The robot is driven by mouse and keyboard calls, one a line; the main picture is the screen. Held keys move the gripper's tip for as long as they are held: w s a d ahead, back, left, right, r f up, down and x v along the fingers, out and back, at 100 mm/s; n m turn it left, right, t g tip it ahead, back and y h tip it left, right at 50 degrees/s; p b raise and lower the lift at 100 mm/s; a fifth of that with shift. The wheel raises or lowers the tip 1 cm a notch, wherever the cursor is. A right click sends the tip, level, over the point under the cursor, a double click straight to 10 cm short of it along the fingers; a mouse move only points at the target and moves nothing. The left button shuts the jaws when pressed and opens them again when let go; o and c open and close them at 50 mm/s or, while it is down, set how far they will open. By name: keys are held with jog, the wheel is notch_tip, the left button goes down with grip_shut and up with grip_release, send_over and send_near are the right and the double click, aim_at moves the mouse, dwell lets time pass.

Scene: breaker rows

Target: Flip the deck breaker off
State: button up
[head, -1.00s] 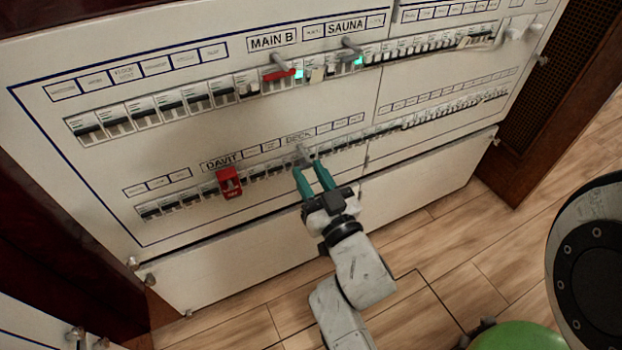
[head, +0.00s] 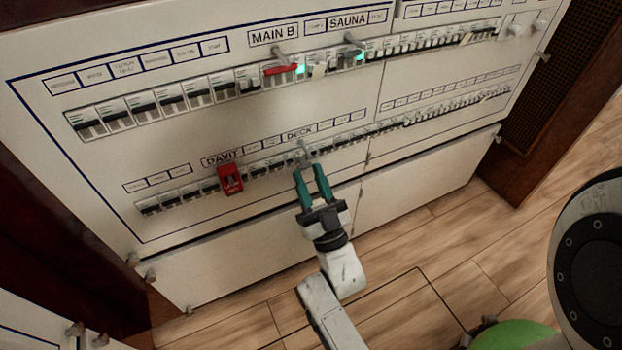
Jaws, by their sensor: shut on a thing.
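The DECK label (head: 300,134) sits in the lower row of the white panel, right of centre. Below it is the deck breaker with a grey lever (head: 302,150) standing out. My gripper (head: 308,168) has its two teal fingers at this breaker, pointing up at it from below. The fingers are shut on the deck breaker's lever, with a gap showing between them. The fingertips partly cover the breaker, and its exact lever position is too small to tell.
A red tagged lockout (head: 230,179) hangs under DAVIT, left of my gripper. In the upper row, a red piece (head: 280,70) sits under MAIN B, and green lights show beside it and under SAUNA. Neighbouring breakers stand close on both sides. Wooden floor (head: 410,290) lies open in front.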

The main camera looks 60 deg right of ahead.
jog(key=shift+f, duration=0.1)
dwell(0.3)
jog(key=o, duration=1)
jog(key=shift+o, duration=0.2)
jog(key=p+v, duration=0.1)
jog(key=v, duration=0.9)
jog(key=shift+s+a+f+p, duration=0.15)
jog(key=shift+f+p, duration=0.1)
jog(key=shift+p, duration=0.1)
